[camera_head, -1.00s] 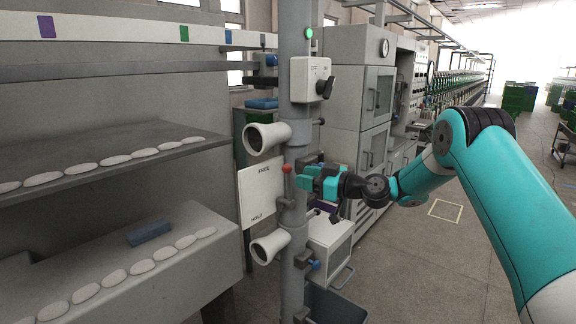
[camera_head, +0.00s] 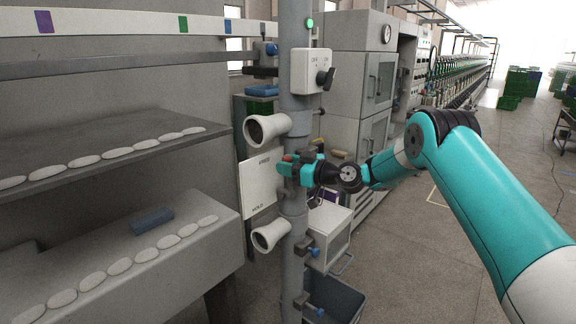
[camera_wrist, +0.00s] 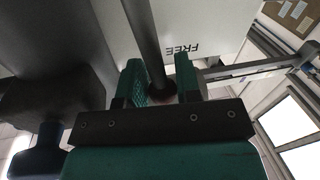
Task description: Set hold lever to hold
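The hold lever has a red knob (camera_head: 287,158), mostly hidden by my gripper, at the grey post. Behind it is a white label plate (camera_head: 259,186) marked FREE at the top and HOLD at the bottom; the knob is near the FREE end. My gripper (camera_head: 290,169) is at the knob. In the wrist view a dark rod (camera_wrist: 149,40), which looks like the lever, runs between the two teal fingers of my gripper (camera_wrist: 162,82). The fingers stand apart, with a gap between the rod and the right finger. Contact with the left finger is unclear.
The grey post (camera_head: 295,215) carries a white OFF/ON switch box (camera_head: 311,70) above and two white funnel-like guides (camera_head: 266,129) (camera_head: 270,236) above and below the plate. Shelves with white pieces stand to the left.

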